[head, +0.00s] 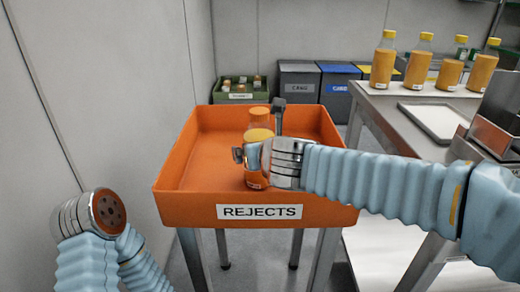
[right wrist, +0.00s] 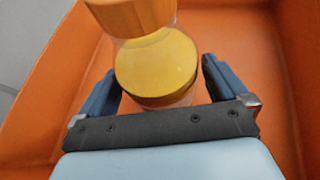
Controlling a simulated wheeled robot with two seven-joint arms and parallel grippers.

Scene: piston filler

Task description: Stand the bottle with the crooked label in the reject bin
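The orange reject bin (head: 330,196), labelled REJECTS, stands on legs in the middle of the head view. A bottle (head: 258,135) with an orange cap and yellow-orange contents stands upright inside it, near the front. Its label is mostly hidden, so I cannot tell how it sits. My right gripper (head: 258,152) reaches in from the right around the bottle. In the right wrist view the bottle (right wrist: 155,70) is between the spread fingers of the gripper (right wrist: 160,80), with small gaps at both sides. My left arm shows at lower left, with no fingers visible.
Several yellow-capped bottles (head: 384,60) stand on the bench at right, beside a pale tray (head: 435,120). A green crate (head: 240,92) and grey and blue bins (head: 338,82) stand behind the reject bin. The bin's left floor is clear.

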